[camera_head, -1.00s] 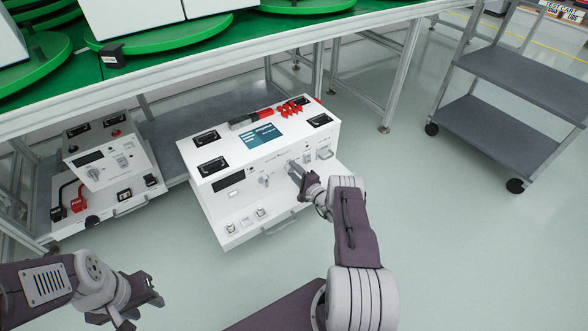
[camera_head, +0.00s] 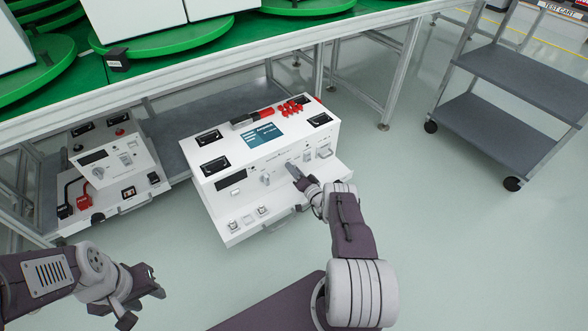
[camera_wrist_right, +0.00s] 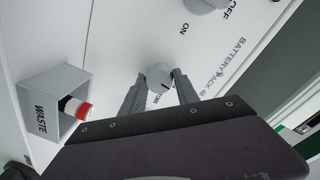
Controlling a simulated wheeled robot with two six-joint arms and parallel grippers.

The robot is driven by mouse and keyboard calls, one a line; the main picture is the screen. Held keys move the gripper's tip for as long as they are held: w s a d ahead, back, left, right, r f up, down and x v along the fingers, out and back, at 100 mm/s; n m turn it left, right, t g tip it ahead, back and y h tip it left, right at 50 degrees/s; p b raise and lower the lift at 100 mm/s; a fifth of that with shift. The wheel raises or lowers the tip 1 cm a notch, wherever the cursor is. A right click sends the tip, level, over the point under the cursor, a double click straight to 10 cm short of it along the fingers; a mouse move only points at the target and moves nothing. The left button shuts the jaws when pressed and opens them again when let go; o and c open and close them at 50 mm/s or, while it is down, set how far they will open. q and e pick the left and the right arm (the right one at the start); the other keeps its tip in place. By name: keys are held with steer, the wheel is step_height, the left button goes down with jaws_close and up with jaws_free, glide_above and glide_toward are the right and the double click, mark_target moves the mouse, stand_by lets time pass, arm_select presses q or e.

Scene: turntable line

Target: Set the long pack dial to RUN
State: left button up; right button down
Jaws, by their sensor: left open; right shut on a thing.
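The white instrument (camera_head: 205,185) stands on the low shelf, with a screen and several controls on its front. In the right wrist view, my right gripper (camera_wrist_right: 160,82) is shut on a small round grey dial (camera_wrist_right: 158,72), one finger on each side. Lettering beside this dial is partly covered; I cannot read its setting or tell if RUN is printed. "BATTERY PACK 48" is printed to its right. My left gripper (camera_head: 143,288) is open and empty, away from the instrument.
A larger grey knob (camera_wrist_right: 205,4) marked ON and OFF sits above. A grey WASTE box (camera_wrist_right: 42,98) holding a red-and-white piece is at the left. A second white unit (camera_head: 125,160) stands left of the instrument. A grey cart (camera_head: 515,130) stands right; the floor between is clear.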

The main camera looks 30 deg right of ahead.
steer(key=shift+n, duration=0.5)
stand_by(0.3)
steer(key=c, duration=0.9)
jaws_free()
steer(key=s+p, duration=0.5)
steer(key=s, duration=0.4)
steer(key=shift+r+p, duration=0.2)
steer(key=shift+p, duration=0.2)
